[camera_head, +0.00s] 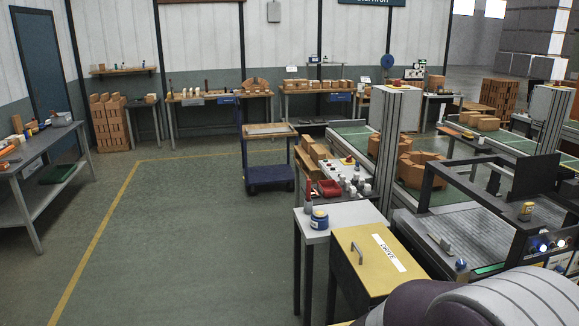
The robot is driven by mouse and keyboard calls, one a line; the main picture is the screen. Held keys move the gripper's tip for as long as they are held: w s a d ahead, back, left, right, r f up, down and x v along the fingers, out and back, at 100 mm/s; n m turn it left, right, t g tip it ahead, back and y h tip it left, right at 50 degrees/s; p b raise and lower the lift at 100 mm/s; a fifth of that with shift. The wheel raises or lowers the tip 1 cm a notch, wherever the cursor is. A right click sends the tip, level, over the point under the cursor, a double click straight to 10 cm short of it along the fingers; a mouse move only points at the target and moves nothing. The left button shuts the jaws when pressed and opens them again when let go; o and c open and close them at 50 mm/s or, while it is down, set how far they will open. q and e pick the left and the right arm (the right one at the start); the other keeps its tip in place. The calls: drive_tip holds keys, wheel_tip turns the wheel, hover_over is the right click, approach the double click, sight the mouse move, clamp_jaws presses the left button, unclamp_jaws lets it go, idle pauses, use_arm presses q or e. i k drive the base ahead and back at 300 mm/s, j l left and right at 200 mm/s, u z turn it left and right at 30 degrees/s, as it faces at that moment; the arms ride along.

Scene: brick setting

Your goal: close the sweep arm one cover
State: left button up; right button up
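A machine with a dark frame (455,168) stands over a metal roller bed (485,238) at the right. A dark flat panel (521,188) stands upright on this frame; it may be the sweep arm one cover, but I cannot tell for sure. Lit buttons (541,244) show on the machine's near right side. Neither of my grippers is in view. A purple and grey part of my own arm fills the bottom right corner and hides what is behind it.
A yellow-topped box (366,270) with a handle and white label stands before the machine, beside a small grey table (345,216). A blue trolley (268,172) stands mid-floor. A workbench (40,170) is at the left. Green floor (190,240) is clear between them.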

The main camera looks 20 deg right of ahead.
sight(534, 175)
drive_tip(key=l+z, duration=0.15)
drive_tip(key=l, duration=1.3)
drive_tip(key=l+z, duration=0.15)
drive_tip(key=l, duration=1.3)
drive_tip(key=i, duration=0.05)
